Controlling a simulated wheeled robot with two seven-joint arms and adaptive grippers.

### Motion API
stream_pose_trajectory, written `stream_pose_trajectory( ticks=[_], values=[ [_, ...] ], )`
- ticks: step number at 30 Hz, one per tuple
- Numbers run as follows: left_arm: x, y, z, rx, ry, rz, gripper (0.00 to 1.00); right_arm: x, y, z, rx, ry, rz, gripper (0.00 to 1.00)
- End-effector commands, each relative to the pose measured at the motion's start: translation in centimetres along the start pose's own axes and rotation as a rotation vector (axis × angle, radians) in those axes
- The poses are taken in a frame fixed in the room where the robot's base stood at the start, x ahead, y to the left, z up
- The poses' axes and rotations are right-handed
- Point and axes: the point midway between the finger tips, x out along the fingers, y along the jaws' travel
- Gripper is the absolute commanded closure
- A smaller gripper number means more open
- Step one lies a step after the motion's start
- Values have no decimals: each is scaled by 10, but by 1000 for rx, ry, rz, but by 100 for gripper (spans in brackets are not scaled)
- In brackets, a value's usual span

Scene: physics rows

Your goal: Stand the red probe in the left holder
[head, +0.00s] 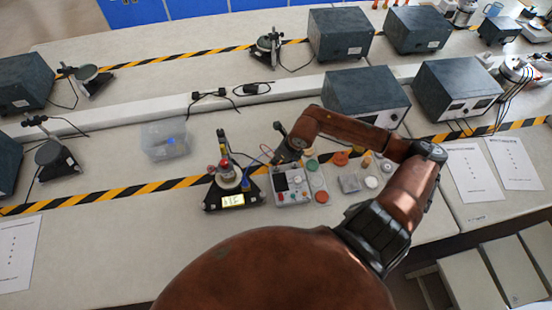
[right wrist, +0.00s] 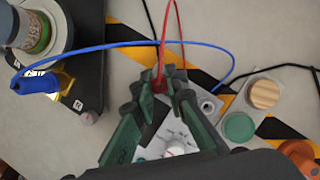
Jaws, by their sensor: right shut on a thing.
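My right gripper (head: 277,157) is above the grey meter box (head: 291,186). In the right wrist view its green fingers (right wrist: 168,84) are shut on the red probe (right wrist: 159,87), whose red lead (right wrist: 178,30) curves up and away. The probe's lower end is largely hidden by the fingers. A blue probe (right wrist: 38,83) with a blue lead is by the black-based stand (right wrist: 85,75), left of the gripper. A round grey socket (right wrist: 207,107) shows on the meter box, right of the fingers. I cannot tell which part is the left holder. My left gripper is not in view.
Several round coloured lids and pots (head: 341,158) lie right of the meter box. A clear bin (head: 165,140) stands to the left. Dark grey boxes (head: 366,94) stand behind.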

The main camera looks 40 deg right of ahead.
Motion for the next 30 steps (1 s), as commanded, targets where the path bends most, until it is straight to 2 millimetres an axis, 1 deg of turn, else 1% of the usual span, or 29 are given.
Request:
stream_pose_trajectory(
  ticks=[24,30],
  values=[
    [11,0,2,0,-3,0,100,11,0,-5,0,0,0,100],
    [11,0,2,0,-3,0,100,12,0,-5,0,0,0,100]
  ],
)
